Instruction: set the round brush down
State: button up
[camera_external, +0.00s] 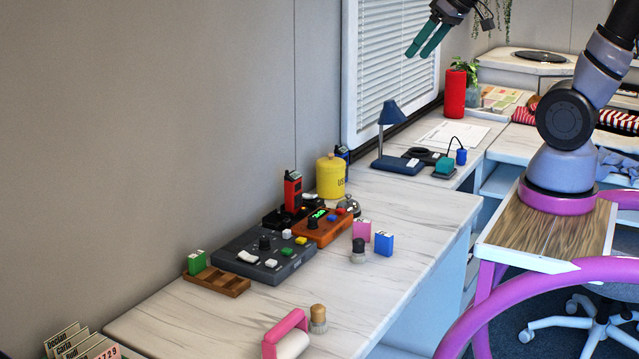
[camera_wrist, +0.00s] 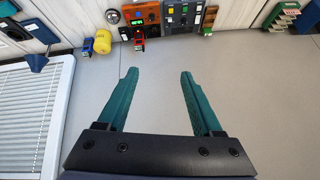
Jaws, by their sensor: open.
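A small round brush (camera_external: 318,320) with a wooden knob and a pale bristle ring stands upright on the white marbled counter (camera_external: 215,320), near its front edge. A similar brush-like piece with a dark knob (camera_external: 358,250) stands further back on the same counter. I cannot tell which one the task means. My gripper (camera_external: 416,56) is high in front of the window blind, well above and apart from both. In the wrist view its teal fingers (camera_wrist: 158,73) are spread, with only bare wall between them. Neither brush can be made out in the wrist view.
A pink-handled roller (camera_external: 285,334) lies beside the wooden-knobbed brush. A dark control panel (camera_external: 265,256), an orange box (camera_external: 325,228), a yellow canister (camera_external: 331,178) and small pink and blue boxes (camera_external: 384,243) crowd the counter. A blue lamp (camera_external: 391,112) stands behind. Counter right of the boxes is clear.

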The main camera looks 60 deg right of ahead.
jog(key=s+a+r+m+y, duration=0.1)
jog(key=s+a+r+m, duration=0.1)
jog(key=s+r, duration=0.2)
jog(key=s, duration=0.3)
jog(key=shift+s+y, duration=0.25)
jog(key=shift+y, duration=0.15)
dwell(0.7)
